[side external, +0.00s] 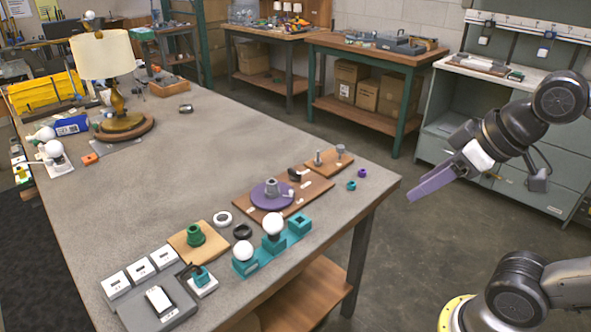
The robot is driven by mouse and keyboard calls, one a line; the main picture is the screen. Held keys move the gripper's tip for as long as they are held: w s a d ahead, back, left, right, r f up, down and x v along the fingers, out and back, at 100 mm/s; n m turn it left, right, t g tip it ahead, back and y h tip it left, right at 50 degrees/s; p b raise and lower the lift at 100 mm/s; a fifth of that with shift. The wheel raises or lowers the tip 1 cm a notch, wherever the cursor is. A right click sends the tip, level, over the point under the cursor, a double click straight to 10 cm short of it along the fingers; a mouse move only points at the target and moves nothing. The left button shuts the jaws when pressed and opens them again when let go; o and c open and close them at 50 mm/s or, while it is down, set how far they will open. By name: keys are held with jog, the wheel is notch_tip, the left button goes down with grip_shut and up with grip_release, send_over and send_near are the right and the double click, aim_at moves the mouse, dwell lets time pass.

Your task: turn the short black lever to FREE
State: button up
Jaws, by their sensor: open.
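A short black lever (294,175) appears as a small dark piece on a brown board (325,183), just behind and right of a purple disc (272,194) with a grey knob-like part on top. The lever is too small here to tell which way it points, and no FREE marking is readable. My gripper (415,196) has long purple fingers and is at the right, beyond the table's right corner and over the floor. It is open, angled down and left, and apart from the board. I see nothing between its fingers.
A second brown board (331,161) with upright metal pegs adjoins at the right, beside small purple and teal rings. A teal block holder (297,228) with white bulbs stands in front. A lamp (106,72) stands far left. The middle of the table (190,150) is clear.

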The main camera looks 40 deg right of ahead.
jog(key=w+r, duration=0.5)
jog(key=w, duration=0.1)
jog(key=m+g, duration=0.1)
jog(key=g, duration=0.1)
send_over(294, 171)
jog(key=s, duration=0.6)
notch_tip(294, 171, down, 17)
jog(key=x, duration=1.3)
jog(key=shift+d+f, duration=0.2)
jog(key=shift+f, duration=0.1)
grip_shut()
